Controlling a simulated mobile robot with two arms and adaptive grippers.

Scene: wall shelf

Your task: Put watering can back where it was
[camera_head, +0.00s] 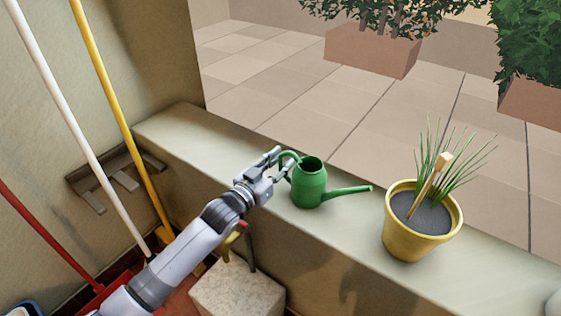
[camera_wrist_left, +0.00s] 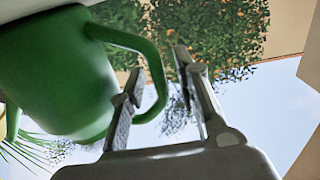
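The green watering can (camera_head: 308,184) stands upright on the ledge, its spout pointing right and its handle to the left. My left gripper (camera_head: 278,164) is at the handle side of the can. In the left wrist view the can (camera_wrist_left: 55,75) fills the left side. Its looped handle (camera_wrist_left: 158,72) passes between the two fingers, which are apart, with one finger reaching inside the loop. The gripper is open around the handle and does not look clamped on it. My right gripper is not in view.
A yellow pot (camera_head: 412,238) with a grassy plant and a wooden-handled tool stands on the ledge (camera_head: 335,235) right of the can. A wall rack (camera_head: 115,178), long broom handles and a stone block (camera_head: 238,290) are at the left and below. The ledge's left end is clear.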

